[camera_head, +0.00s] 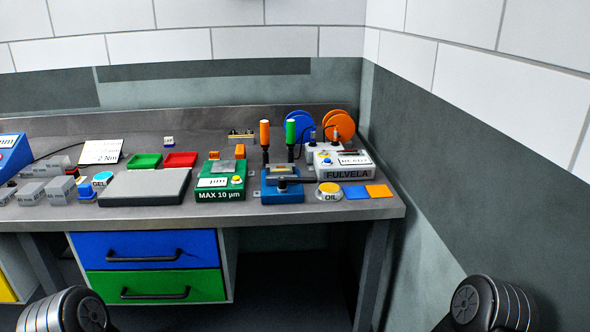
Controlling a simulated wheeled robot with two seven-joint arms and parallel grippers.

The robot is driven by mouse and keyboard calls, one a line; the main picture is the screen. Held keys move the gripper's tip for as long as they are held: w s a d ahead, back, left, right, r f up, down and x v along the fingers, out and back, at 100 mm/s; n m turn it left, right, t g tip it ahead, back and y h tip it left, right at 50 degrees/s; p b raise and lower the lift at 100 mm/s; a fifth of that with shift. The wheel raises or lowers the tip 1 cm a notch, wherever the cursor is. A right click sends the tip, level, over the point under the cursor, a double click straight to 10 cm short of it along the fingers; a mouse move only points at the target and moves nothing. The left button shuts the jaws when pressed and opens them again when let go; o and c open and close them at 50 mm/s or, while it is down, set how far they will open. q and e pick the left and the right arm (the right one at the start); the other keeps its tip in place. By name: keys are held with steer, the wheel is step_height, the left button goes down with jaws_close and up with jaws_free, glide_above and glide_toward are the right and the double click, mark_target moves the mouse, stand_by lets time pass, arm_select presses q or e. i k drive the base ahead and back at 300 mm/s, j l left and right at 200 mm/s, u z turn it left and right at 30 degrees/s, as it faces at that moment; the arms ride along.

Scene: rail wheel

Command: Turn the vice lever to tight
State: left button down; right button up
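A blue device that looks like the vice (282,196) sits near the front edge of the bench, right of the green gauge box. A dark lever (296,181) lies across its front, reaching to the right from a round dark hub. The lever's markings are too small to read. Only rounded dark links of my arms show, at the bottom left and bottom right corners, well short of the bench. Neither gripper is in view.
The green gauge box (220,187) stands left of the vice, with a grey plate (145,187) farther left. The yellow-topped OIL tin (329,190) and the FULVELA box (345,168) are on the right. Orange-handled (265,134) and green-handled (290,132) tools stand upright behind.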

mark_target(282, 181)
steer(key=i+j, duration=0.5)
steer(key=i, duration=0.2)
steer(key=z, duration=1.75)
